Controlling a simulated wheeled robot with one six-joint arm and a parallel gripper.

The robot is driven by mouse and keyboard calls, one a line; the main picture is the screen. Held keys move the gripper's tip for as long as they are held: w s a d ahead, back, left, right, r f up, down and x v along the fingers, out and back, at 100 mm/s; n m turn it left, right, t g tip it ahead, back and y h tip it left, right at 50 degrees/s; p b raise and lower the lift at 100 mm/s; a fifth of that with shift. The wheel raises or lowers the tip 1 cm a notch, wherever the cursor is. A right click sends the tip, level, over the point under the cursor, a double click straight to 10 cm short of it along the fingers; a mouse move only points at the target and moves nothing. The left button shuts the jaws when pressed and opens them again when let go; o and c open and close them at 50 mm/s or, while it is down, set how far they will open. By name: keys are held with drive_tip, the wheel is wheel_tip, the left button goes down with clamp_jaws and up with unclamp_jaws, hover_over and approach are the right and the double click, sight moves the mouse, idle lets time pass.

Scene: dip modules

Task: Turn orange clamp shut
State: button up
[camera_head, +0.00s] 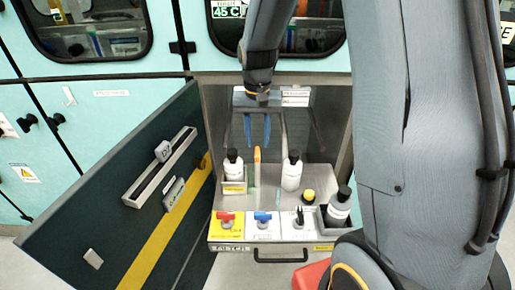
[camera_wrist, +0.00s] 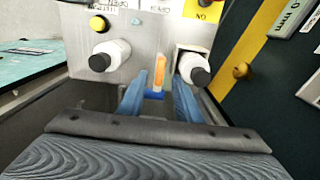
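The orange clamp (camera_head: 257,156) stands upright as a narrow strip on the pull-out tray (camera_head: 265,179), between two white bottles. In the wrist view the orange clamp (camera_wrist: 160,70) shows beyond my fingers, with a small blue part at its near end. My gripper (camera_head: 257,143) has two blue fingers with a gap between them and hangs above the clamp inside the cabinet. In the wrist view my gripper (camera_wrist: 158,88) is open, and the clamp lies in line with the gap. I see no object held. Whether the fingers touch the clamp cannot be told.
White black-capped bottles stand left (camera_head: 233,168) and right (camera_head: 291,174) of the clamp; another bottle (camera_head: 339,207) sits front right. A yellow knob (camera_head: 308,195) and red, blue and black valves line the front. The open dark door (camera_head: 120,205) fills the left side.

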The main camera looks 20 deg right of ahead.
sight(258, 151)
drive_tip(key=shift+f+p, duration=0.3)
drive_tip(key=shift+f, duration=1.85)
drive_tip(key=shift+c, duration=0.2)
clamp_jaws()
